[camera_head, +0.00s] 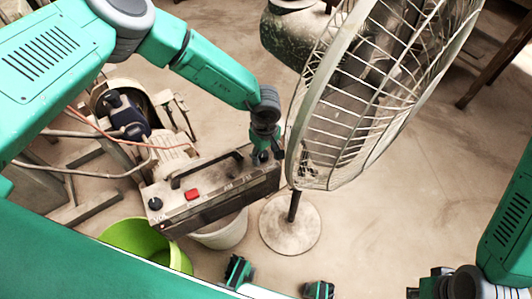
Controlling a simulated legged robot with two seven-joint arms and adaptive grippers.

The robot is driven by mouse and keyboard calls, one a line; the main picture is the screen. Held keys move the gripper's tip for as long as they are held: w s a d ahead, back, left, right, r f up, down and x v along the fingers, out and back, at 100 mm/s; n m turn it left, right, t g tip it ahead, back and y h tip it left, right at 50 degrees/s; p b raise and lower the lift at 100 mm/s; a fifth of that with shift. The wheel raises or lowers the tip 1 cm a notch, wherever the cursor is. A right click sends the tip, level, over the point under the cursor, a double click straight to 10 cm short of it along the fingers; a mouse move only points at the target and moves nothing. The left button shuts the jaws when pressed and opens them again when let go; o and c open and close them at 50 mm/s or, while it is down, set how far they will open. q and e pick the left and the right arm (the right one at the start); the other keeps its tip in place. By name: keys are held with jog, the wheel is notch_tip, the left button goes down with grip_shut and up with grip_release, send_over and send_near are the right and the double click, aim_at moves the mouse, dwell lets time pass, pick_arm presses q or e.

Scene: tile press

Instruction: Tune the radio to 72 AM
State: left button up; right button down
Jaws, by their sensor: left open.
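The radio (220,192) is a dark, worn box with a black carrying handle on top, seen in the head view left of centre. A red button (192,194) sits on its top edge, and a round black knob (155,203) is at its left end. Faint lettering shows on its top, too small to read surely. My left gripper (265,157) is open, pointing down at the radio's right end; its fingertips are small and dark, and I cannot tell whether they touch it. The tuning dial reading is not visible.
A large standing fan (347,150) is close to the right of my left gripper. A green bucket (145,240) and a whitish bucket (222,233) stand below the radio. Machinery with cables (125,125) is behind it. Floor to the right is clear.

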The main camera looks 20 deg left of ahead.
pick_arm(q)
jog(key=shift+a+f, duration=0.1)
jog(key=shift+a, duration=0.45)
jog(key=shift+c, duration=0.8)
jog(key=shift+a, duration=0.1)
grip_shut()
jog(key=c, duration=1)
grip_release()
jog(key=shift+d, duration=0.5)
jog(key=shift+d+n, duration=0.1)
jog(key=shift+n, duration=0.3)
grip_shut()
jog(key=n, duration=0.1)
jog(key=a+n, duration=0.1)
jog(key=shift+n+p, duration=0.3)
jog(key=shift+n, duration=0.1)
jog(key=n, duration=0.4)
jog(key=shift+d+p, duration=0.3)
jog(key=shift+p, duration=0.05)
jog(key=shift+a+n, duration=0.1)
jog(key=shift+n, duration=0.8)
pick_arm(e)
jog(key=shift+a+r, duration=0.25)
jog(key=shift+r, duration=0.25)
jog(key=shift+a+r, duration=0.2)
jog(key=shift+r, duration=0.3)
